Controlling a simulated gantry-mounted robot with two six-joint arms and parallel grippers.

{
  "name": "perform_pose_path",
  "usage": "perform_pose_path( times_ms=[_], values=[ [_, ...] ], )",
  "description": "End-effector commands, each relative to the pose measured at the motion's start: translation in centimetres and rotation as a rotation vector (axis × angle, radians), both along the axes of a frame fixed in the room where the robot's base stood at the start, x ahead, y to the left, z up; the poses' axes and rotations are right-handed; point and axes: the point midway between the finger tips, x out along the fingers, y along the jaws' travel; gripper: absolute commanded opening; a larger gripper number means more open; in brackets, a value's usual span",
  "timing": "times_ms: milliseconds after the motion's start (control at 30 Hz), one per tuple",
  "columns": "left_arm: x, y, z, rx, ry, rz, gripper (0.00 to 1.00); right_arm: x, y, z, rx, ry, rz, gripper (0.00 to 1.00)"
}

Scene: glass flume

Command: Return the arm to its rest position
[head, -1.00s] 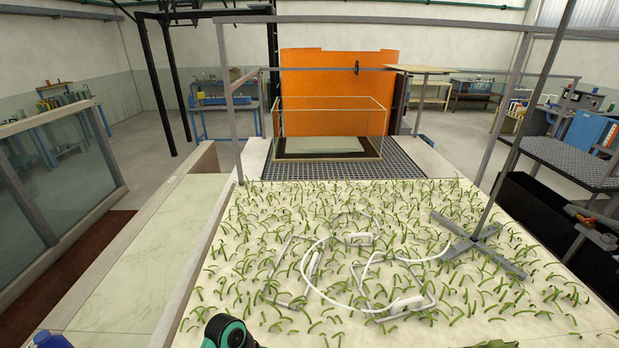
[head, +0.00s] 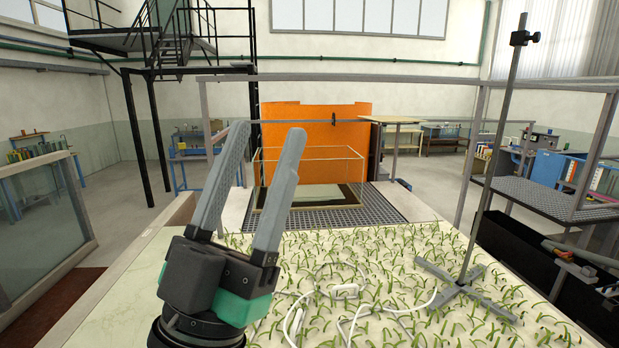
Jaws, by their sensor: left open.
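My left gripper (head: 264,132) stands upright at the left of the middle in the head view. Its two grey fingers point up and are spread apart, with nothing between them. It is in front of the left part of the planted bed and hides some of it. My right gripper is not in view.
A pale bed with green plant strips (head: 400,260) fills the lower middle. On it lie a white cable (head: 352,325) and a metal stand (head: 465,285) with a tall pole. A glass tank (head: 310,180) stands behind, before an orange panel (head: 315,130).

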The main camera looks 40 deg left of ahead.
Motion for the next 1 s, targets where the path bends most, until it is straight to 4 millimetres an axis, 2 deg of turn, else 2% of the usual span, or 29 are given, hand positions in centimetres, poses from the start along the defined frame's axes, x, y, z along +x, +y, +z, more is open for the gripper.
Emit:
perform_pose_path(
  times_ms=[33,100,200,433,600,633,733,1000],
  values=[
    [0.2,-1.7,0.0,-0.035,0.037,-0.14,0.57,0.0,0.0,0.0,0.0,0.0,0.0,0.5],
    [0.6,-3.6,-0.3,-0.064,0.09,-0.285,0.57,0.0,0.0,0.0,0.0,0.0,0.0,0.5],
    [0.8,-4.9,-0.6,-0.077,0.129,-0.372,0.57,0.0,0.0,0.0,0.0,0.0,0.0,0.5],
    [0.9,-4.9,-0.6,-0.077,0.134,-0.375,0.57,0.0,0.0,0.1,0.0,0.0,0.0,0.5],
    [1.0,-4.9,2.5,-0.077,0.133,-0.373,0.57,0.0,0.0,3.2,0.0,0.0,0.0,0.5],
    [1.0,-4.9,2.6,-0.076,0.133,-0.372,0.57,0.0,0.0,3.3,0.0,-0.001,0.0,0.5],
    [1.0,-4.9,1.9,-0.077,0.134,-0.371,0.57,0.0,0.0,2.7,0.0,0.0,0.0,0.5],
    [1.0,-4.8,1.9,-0.077,0.134,-0.37,0.57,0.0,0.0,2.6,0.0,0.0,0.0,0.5]
  ],
)
